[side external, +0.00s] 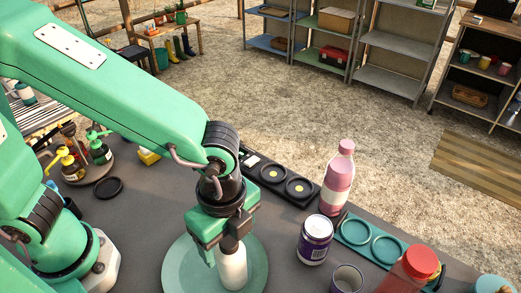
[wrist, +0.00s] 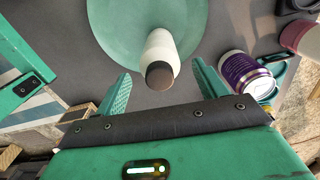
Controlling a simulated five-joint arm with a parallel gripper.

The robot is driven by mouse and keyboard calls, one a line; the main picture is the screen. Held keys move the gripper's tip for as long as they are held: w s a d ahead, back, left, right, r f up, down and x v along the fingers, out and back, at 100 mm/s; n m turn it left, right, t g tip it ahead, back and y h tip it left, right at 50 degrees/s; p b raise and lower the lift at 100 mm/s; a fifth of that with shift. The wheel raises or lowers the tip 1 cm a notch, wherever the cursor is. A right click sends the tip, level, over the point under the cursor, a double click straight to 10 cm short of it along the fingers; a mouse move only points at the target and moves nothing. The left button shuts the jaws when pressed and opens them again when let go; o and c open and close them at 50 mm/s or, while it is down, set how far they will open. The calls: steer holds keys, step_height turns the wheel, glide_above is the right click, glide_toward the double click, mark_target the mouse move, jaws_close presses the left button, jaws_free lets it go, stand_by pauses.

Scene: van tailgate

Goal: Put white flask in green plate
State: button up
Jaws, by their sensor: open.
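The white flask (side external: 231,269) with a dark cap stands upright on the round green plate (side external: 181,270), and appears to be within its rim. In the wrist view the flask (wrist: 161,45) points its cap toward the camera, with the plate (wrist: 115,28) behind it. My gripper (side external: 222,236) is open above the plate, at the flask's top. In the wrist view the fingers of my gripper (wrist: 161,72) are spread on either side of the cap, with gaps on both sides. The flask's top is partly hidden by my gripper in the side view.
A purple-labelled jar (side external: 314,241), a pink bottle (side external: 338,178), a cup (side external: 346,279) and a red-lidded container (side external: 408,270) stand right of the plate. A teal ring tray (side external: 372,240) and a black ring tray (side external: 278,179) lie behind. Spray bottles (side external: 72,165) are at left.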

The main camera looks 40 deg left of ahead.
step_height(320, 180, up, 8)
stand_by(0.4)
stand_by(0.5)
steer(key=a+r+n+t, duration=0.1)
steer(key=a+n+t, duration=0.1)
steer(key=a+n, duration=0.7)
steer(key=w+a+r+n+t, duration=0.1)
steer(key=a+r+n+t, duration=0.1)
steer(key=a+n, duration=0.7)
steer(key=a+t, duration=0.1)
steer(key=a, duration=0.7)
steer(key=shift+w+a+r+n+t, duration=0.2)
steer(key=shift+a+n+t, duration=0.1)
steer(key=shift+n, duration=0.1)
